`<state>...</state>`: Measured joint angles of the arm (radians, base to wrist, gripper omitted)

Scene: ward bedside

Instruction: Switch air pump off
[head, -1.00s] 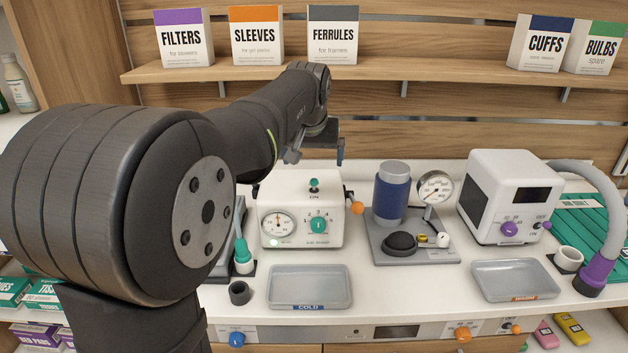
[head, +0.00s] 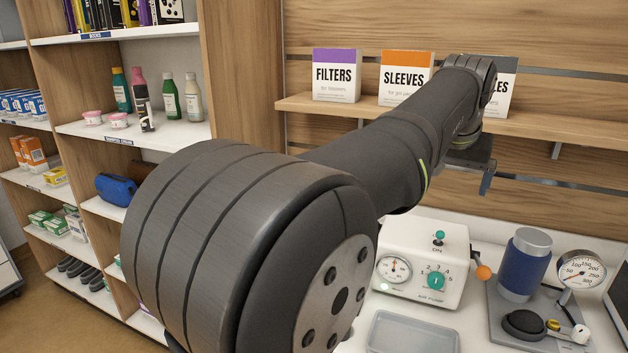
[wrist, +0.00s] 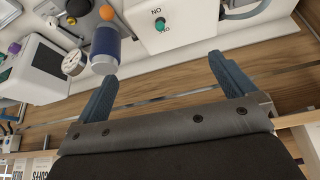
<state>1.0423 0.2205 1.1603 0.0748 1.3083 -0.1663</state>
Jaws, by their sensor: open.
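The air pump (head: 422,262) is a white box on the counter. It has a round gauge (head: 393,268), a green dial (head: 436,280) and a green-tipped toggle switch (head: 439,237) on top with a small ON label under it. My gripper (head: 487,180) is above and behind the pump, near the shelf wall, apart from it. In the wrist view my gripper (wrist: 165,78) has two blue fingers wide apart with nothing between them. The pump's top (wrist: 185,32) shows beyond the fingers with the toggle (wrist: 160,25). I cannot tell which way the toggle leans.
A blue cylinder (head: 525,265) with a gauge (head: 580,272) stands right of the pump. A clear tray (head: 412,333) is in front. The shelf (head: 555,125) with boxes runs behind my arm.

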